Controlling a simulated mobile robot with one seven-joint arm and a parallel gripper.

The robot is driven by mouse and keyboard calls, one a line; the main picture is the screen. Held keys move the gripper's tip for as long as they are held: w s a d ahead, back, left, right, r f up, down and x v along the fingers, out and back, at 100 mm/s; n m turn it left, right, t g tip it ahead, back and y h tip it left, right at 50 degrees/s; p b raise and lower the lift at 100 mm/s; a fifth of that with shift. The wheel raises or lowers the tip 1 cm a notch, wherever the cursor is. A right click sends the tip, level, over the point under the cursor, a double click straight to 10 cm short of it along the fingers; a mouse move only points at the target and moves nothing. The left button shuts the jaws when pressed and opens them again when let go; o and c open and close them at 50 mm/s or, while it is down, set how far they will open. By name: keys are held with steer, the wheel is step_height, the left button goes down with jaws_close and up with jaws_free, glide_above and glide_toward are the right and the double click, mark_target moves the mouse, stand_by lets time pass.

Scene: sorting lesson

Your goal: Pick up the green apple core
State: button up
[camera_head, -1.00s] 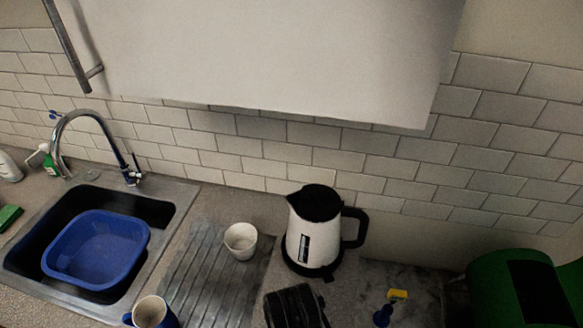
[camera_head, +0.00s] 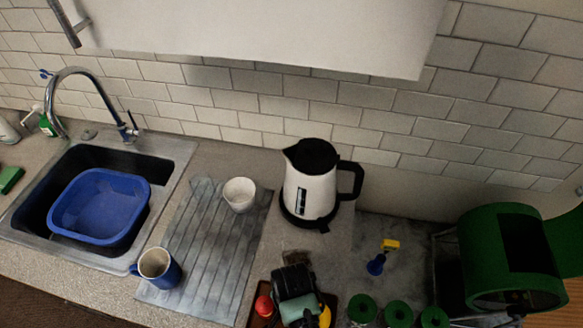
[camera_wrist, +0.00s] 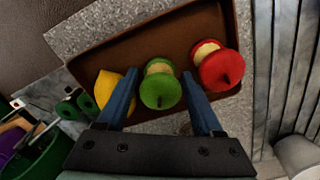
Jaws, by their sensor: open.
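In the wrist view the green apple core (camera_wrist: 160,90) lies on a brown tray (camera_wrist: 130,45), its pale bitten middle showing. My gripper (camera_wrist: 160,75) is open, with one blue finger on each side of the green core. I cannot tell whether either finger touches it. A red apple core (camera_wrist: 217,67) lies just outside the right finger. A yellow fruit piece (camera_wrist: 104,86) lies against the outside of the left finger, partly hidden by it. In the head view my dark wrist covers much of the tray (camera_head: 247,318), and the red core (camera_head: 264,306) shows at its left.
In the head view a kettle (camera_head: 310,185) stands behind the tray. A blue mug (camera_head: 159,268) and a white cup (camera_head: 239,194) stand on the drainer to the left. Several green cylinders (camera_head: 398,313) and a green bin (camera_head: 510,255) are to the right.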

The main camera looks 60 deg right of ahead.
steer(key=shift+f, duration=0.1)
jaws_close()
stand_by(0.3)
